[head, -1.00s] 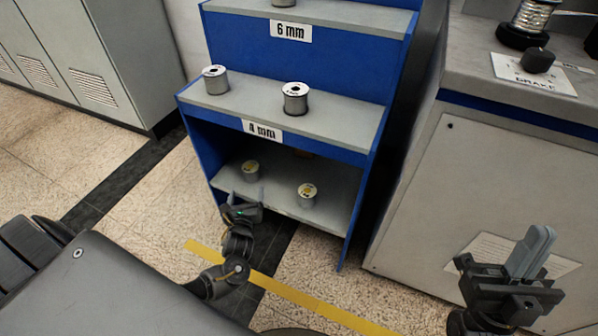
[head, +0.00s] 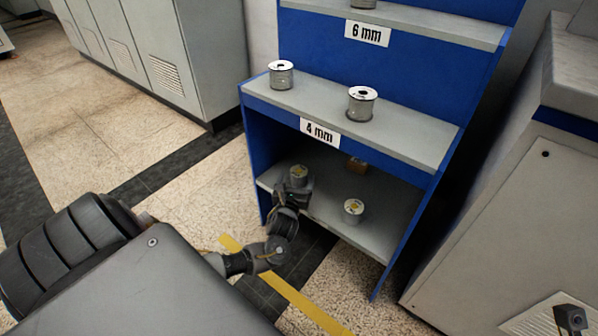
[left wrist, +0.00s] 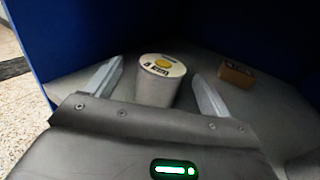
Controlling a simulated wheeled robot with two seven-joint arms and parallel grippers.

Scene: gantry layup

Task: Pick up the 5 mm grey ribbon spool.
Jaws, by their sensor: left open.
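A grey spool (head: 299,172) with a yellow centre on its pale top stands upright on the bottom shelf, at the left. In the left wrist view this spool (left wrist: 158,88) stands between my two fingers; its label is too blurred to read. My left gripper (head: 295,187) is open at the shelf's front, with a finger to each side of the spool and gaps visible. A dark part at the bottom right, perhaps my right gripper (head: 570,318), is mostly cut off.
A small brown box (left wrist: 236,74) lies deeper on the bottom shelf (head: 385,225). The shelf above, labelled 4 mm (head: 320,132), holds two spools, at left (head: 281,75) and right (head: 361,103). Blue side panels bound the rack. A grey cabinet (head: 510,225) stands to the right.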

